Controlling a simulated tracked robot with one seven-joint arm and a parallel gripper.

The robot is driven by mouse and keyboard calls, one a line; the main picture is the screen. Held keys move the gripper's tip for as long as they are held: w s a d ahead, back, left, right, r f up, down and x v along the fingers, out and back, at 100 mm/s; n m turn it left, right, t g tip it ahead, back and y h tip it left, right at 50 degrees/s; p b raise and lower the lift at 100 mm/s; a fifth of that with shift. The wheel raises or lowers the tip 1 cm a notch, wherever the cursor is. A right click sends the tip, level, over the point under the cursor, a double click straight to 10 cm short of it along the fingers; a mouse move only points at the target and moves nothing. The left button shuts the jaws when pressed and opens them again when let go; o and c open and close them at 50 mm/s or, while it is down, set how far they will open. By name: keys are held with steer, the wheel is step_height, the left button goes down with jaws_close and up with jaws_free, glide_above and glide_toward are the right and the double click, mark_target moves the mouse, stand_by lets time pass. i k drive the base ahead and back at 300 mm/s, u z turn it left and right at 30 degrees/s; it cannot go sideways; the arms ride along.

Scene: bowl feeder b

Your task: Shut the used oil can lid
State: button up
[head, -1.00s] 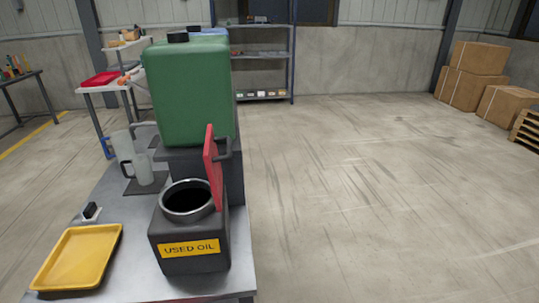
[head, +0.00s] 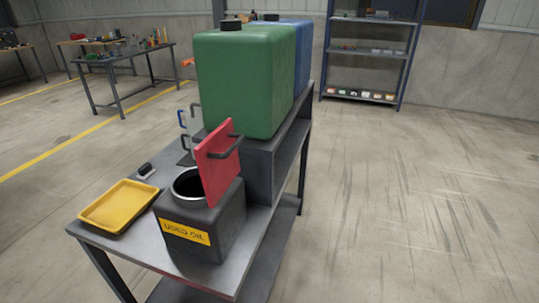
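The used oil can (head: 228,228) is a dark grey box with a yellow "USED OIL" label, standing near the front end of a grey metal table. Its round, metal-rimmed mouth (head: 179,188) is open and dark inside. The red lid (head: 213,168) stands upright, tilted, at the right side of the mouth. The lid hides part of the mouth's rim. My gripper is not in view.
A yellow tray (head: 120,205) lies left of the can, with a small black object (head: 146,170) behind it. Green (head: 240,85) and blue (head: 302,55) containers stand on a raised shelf behind. Open concrete floor (head: 400,200) lies right of the table.

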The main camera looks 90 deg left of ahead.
mark_target(217, 157)
steer(key=z, duration=0.1)
steer(key=i, duration=0.15)
steer(key=u, duration=3.35)
steer(key=k, duration=0.85)
steer(key=u, duration=0.15)
steer(key=i, duration=0.85)
steer(key=z, duration=0.05)
